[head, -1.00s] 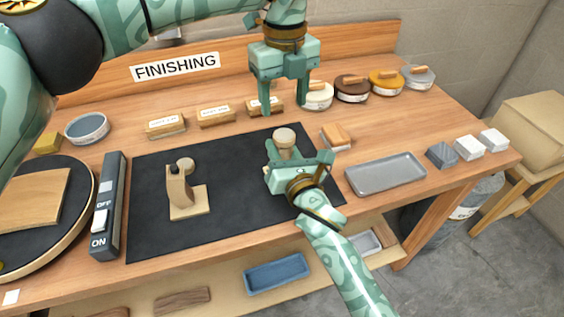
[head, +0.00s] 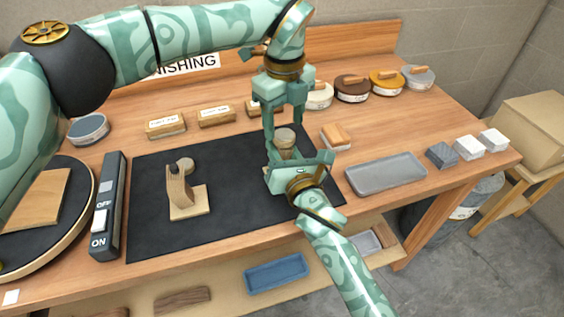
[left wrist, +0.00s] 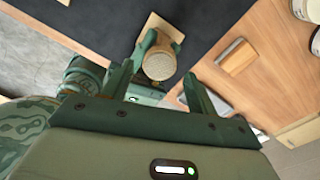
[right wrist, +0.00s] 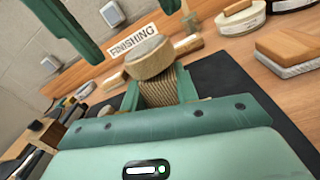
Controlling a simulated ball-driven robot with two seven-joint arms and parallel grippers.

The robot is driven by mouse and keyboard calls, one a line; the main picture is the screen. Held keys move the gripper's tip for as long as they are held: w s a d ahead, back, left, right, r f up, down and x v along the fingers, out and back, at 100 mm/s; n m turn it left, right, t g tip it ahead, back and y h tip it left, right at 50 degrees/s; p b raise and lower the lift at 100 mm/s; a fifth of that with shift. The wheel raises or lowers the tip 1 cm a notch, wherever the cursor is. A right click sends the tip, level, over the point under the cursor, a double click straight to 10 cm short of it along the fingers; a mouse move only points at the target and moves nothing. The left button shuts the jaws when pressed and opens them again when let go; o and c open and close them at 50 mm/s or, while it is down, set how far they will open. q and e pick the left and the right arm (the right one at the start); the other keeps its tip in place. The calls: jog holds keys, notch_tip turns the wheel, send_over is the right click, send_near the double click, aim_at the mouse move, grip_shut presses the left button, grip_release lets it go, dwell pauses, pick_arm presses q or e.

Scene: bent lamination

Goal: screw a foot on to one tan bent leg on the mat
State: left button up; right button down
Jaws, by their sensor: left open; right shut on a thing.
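A tan bent leg (right wrist: 162,86) with striped laminations stands on the right part of the black mat (head: 235,215). My right gripper (head: 298,160) is shut on it from the front. A round foot (head: 284,136) with a pale top sits at the leg's upper end; in the right wrist view (right wrist: 148,58) it looks slightly tilted. I cannot tell how far it is screwed on. My left gripper (head: 284,125) is open, pointing down, its fingers to either side of and just above the foot, which shows between them in the left wrist view (left wrist: 160,64).
Another bent leg (head: 178,192) stands on the mat's left part, with a round foot (head: 185,165) at its top. A grey tray (head: 385,174) and a sanding block (head: 335,137) lie right of the mat. Tins and labelled blocks line the back. The mat's middle is clear.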

pick_arm(q)
jog(key=shift+f, duration=1.4)
jog(key=shift+c, duration=0.4)
jog(key=c, duration=0.9)
jog(key=m, duration=1.1)
jog(key=shift+m, duration=0.4)
jog(key=m, duration=0.9)
jog(key=o, duration=1.2)
jog(key=shift+c, duration=0.2)
